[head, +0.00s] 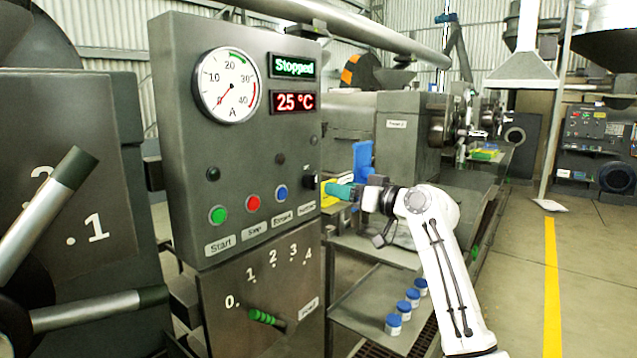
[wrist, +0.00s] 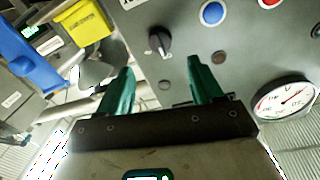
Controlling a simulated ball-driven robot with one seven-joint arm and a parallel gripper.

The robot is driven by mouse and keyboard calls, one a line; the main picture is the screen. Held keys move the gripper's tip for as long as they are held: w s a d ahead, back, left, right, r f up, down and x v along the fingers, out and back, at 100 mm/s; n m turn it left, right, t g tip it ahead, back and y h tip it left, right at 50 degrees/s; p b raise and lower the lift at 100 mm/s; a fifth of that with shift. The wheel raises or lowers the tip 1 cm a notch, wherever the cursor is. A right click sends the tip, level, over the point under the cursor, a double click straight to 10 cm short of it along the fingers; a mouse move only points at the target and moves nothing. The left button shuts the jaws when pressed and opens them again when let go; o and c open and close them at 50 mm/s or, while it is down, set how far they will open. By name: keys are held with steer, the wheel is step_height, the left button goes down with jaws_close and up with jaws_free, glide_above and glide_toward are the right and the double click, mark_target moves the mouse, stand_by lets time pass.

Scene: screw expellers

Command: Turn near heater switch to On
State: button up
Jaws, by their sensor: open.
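The heater switch is a black rotary knob (head: 311,180) at the right end of the button row on the grey control panel (head: 185,110). In the wrist view the knob (wrist: 160,42) lies just beyond and roughly between the fingertips, with a light pointer mark; its On or Off position cannot be read. My gripper (head: 328,190) has teal fingers and reaches the panel from the right. In the wrist view my gripper (wrist: 160,70) is open and empty, its fingers spread on either side of the knob's line, apparently not touching it.
Green (head: 217,215), red (head: 252,203) and blue (head: 281,193) buttons sit left of the knob. Displays read "Stopped" (head: 293,66) and "25 °C" (head: 293,101). A green-handled lever (head: 266,318) is below. White jars with blue lids (head: 403,308) stand on a shelf. Open floor lies at right.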

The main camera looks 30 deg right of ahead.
mark_target(316, 181)
steer(key=p+x, duration=0.1)
steer(key=x, duration=0.7)
steer(key=shift+w+a, duration=0.15)
steer(key=shift+w, duration=0.05)
steer(key=shift+c, duration=0.4)
steer(key=c, duration=1)
steer(key=shift+m+p, duration=0.4)
steer(key=m+p, duration=0.2)
steer(key=m, duration=0.2)
steer(key=shift+r+g, duration=0.1)
steer(key=shift+g, duration=0.2)
steer(key=m+p, duration=0.2)
steer(key=m, duration=0.1)
steer(key=shift+m, duration=0.4)
steer(key=shift+d+m+p, duration=0.2)
steer(key=shift+m+p, duration=0.75)
steer(key=shift+m, duration=0.45)
